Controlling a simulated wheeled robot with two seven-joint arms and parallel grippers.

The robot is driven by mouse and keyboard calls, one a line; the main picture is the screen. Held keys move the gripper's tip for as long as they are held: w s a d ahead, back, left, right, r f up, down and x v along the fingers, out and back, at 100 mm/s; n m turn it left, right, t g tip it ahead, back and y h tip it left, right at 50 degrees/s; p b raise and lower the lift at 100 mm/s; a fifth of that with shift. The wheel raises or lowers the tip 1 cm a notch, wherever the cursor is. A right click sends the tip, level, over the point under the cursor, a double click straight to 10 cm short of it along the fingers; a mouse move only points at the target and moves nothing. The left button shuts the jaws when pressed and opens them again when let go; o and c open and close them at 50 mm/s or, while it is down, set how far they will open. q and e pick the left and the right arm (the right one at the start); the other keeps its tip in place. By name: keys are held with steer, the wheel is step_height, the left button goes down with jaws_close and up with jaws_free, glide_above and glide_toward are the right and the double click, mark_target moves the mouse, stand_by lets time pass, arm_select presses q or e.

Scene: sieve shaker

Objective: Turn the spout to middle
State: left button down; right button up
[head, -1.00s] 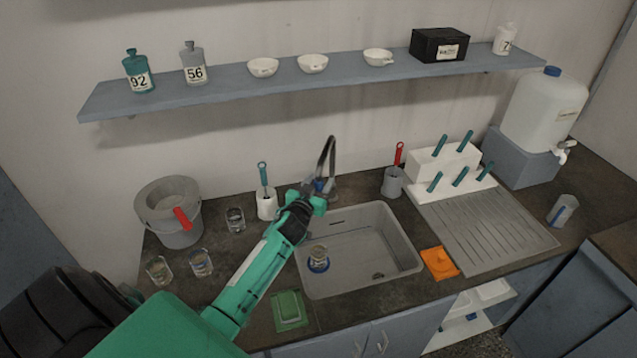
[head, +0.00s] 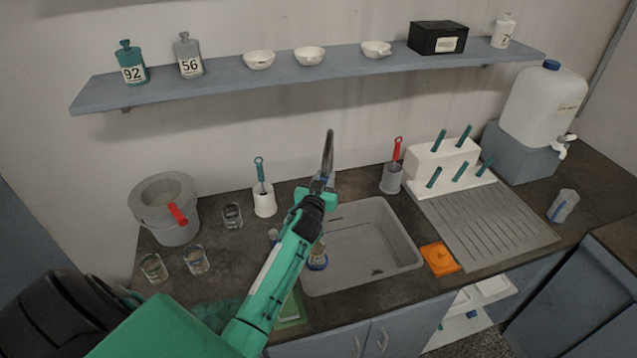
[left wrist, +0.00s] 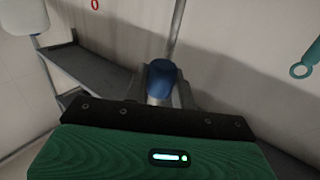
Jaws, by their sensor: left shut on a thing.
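The grey curved spout (head: 329,150) rises behind the back left part of the sink (head: 395,232). It shows almost edge-on in the head view. My left gripper (head: 322,183) is shut on the spout's free end, reaching it from the front left. In the left wrist view, the spout's blue tip (left wrist: 163,78) sits between the fingers of the left gripper (left wrist: 162,95), with the tap's thin upright pipe behind. My arm hides the tap's base and part of the sink's left edge. My right gripper is not in view.
A grey brush holder (head: 391,179) stands right of the tap. The shelf (head: 220,88) spans above.

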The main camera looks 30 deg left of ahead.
arm_select(q)
steer(key=w+d+b, duration=0.4)
steer(key=w+d, duration=0.1)
steer(key=d, duration=0.1)
steer(key=shift+d+b, duration=0.25)
steer(key=shift+b, duration=0.15)
stand_by(0.3)
steer(key=c, duration=1.2)
jaws_free()
